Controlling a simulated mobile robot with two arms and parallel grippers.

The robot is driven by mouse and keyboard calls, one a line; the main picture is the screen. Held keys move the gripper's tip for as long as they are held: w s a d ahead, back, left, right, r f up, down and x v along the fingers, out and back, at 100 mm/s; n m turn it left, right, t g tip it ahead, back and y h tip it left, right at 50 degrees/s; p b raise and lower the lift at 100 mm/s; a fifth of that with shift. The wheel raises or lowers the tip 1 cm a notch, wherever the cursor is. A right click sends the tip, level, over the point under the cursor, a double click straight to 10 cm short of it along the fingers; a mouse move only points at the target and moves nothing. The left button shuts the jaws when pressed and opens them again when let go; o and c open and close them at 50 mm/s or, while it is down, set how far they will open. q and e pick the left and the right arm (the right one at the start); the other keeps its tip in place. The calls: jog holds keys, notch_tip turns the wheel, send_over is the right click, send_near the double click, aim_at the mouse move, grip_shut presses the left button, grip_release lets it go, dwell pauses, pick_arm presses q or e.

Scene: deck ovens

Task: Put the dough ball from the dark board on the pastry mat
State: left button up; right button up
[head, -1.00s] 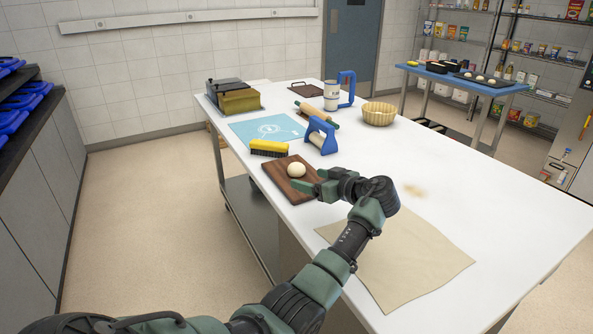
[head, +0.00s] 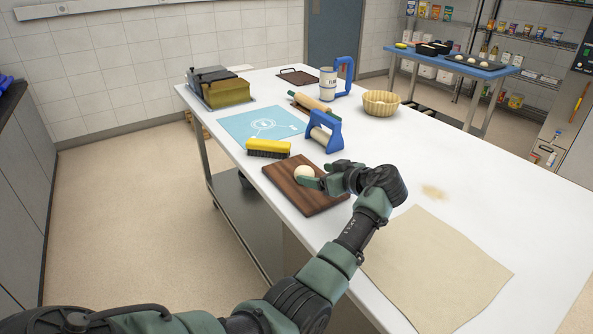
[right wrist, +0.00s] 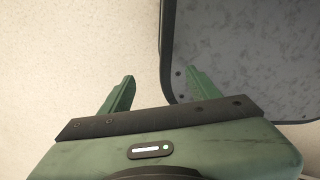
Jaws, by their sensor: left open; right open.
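The pale dough ball (head: 304,172) sits on the dark wooden board (head: 300,198) near the table's left edge. My left gripper (head: 312,182) is open at the dough ball, its green fingers beside the ball's right and near side. I cannot tell whether they touch it, and part of the ball is hidden by them. The light blue pastry mat (head: 248,128) lies flat beyond the board. My right gripper (right wrist: 158,92) is open and empty in the right wrist view, above the floor beside a dark grey surface.
A yellow brush (head: 268,147) lies between board and mat. A blue-handled roller (head: 323,133) stands at the mat's right edge. A rolling pin (head: 311,103), flour tin (head: 327,83) and basket (head: 381,103) stand farther back. A beige cloth (head: 437,268) lies at the near right.

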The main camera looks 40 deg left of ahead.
aim_at(302, 172)
pick_arm(q)
jog(key=shift+x, duration=0.85)
jog(key=x, duration=0.2)
jog(key=b+x, duration=0.1)
jog(key=x, duration=0.1)
jog(key=shift+s+f, duration=0.15)
jog(key=shift+s, duration=0.05)
jog(key=shift+w+a+f, duration=0.1)
jog(key=shift+a, duration=0.25)
jog(key=shift+c, duration=0.9)
jog(key=c, duration=1.3)
jog(key=shift+c, duration=0.8)
pick_arm(e)
jog(key=shift+s+d+f, duration=0.15)
jog(key=shift+d+f, duration=0.65)
jog(key=shift+f, duration=0.05)
